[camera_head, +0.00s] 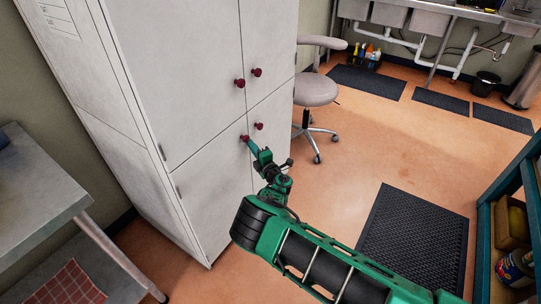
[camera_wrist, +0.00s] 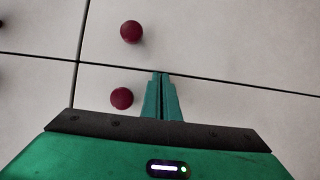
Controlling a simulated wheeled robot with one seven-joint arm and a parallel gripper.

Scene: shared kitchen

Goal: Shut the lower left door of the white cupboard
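The white cupboard (camera_head: 185,75) stands left of centre in the head view. Its lower left door (camera_head: 212,190) looks flush or nearly flush with the front; a small gap cannot be ruled out. This door's dark red knob (camera_head: 244,138) is at its upper right corner. My gripper (camera_head: 250,144) is beside this knob in the head view; contact is unclear. In the wrist view my gripper's green fingers (camera_wrist: 162,80) are together with nothing between them. A red knob (camera_wrist: 122,98) shows left of them, apart from them.
A grey stool (camera_head: 316,90) stands right of the cupboard. A metal table (camera_head: 40,190) is at the left. A teal shelf (camera_head: 530,180) is at the right edge. Black mats (camera_head: 415,240) lie on the open orange floor.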

